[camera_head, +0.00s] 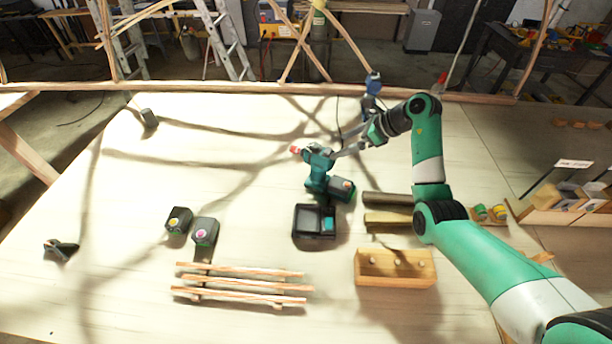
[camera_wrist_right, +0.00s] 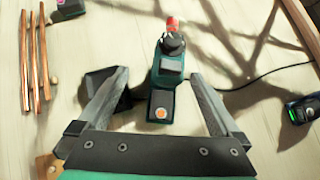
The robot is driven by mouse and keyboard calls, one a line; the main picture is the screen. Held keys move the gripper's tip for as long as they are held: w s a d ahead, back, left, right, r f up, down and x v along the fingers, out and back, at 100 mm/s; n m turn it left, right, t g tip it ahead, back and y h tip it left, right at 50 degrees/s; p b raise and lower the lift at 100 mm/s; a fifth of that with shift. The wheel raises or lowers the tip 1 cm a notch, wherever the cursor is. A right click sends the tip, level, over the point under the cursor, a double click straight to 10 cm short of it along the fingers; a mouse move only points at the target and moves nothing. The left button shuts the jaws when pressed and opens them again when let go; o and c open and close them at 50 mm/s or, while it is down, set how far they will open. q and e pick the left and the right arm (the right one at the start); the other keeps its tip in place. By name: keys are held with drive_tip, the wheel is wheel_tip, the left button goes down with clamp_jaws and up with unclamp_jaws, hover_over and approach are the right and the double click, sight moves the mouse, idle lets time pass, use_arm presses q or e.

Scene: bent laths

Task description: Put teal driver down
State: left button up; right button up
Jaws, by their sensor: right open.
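The teal driver (camera_head: 318,167) stands on the pale table near its middle, its red tip pointing left. In the right wrist view the driver (camera_wrist_right: 170,68) shows between the two fingers, with its battery foot towards the gripper. My right gripper (camera_head: 347,150) is beside the driver's upper body in the head view. Its fingers (camera_wrist_right: 159,76) are spread wide, with visible gaps on both sides of the driver. The head view does not clearly show whether a finger touches it. My left gripper is not in view.
A black charger (camera_head: 314,222) sits just in front of the driver. Two batteries (camera_head: 178,219) (camera_head: 205,231) and bent laths (camera_head: 245,284) lie to the left and front. The table's left side is mostly clear.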

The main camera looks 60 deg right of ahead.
sight(327, 151)
drive_tip(key=w+f, duration=0.1)
drive_tip(key=w+f+b, duration=0.1)
drive_tip(key=f, duration=0.1)
drive_tip(key=w+d+f, duration=0.1)
drive_tip(key=shift+w+f+b, duration=0.2)
drive_tip(key=shift+f+b, duration=0.05)
drive_tip(key=shift+b, duration=0.1)
drive_tip(key=b+x, duration=0.1)
drive_tip(key=x, duration=0.1)
drive_tip(key=b+x, duration=0.1)
drive_tip(key=x, duration=0.1)
drive_tip(key=shift+w+d+f, duration=0.2)
drive_tip(key=shift+w+f, duration=0.15)
drive_tip(key=shift+w, duration=0.15)
clamp_jaws()
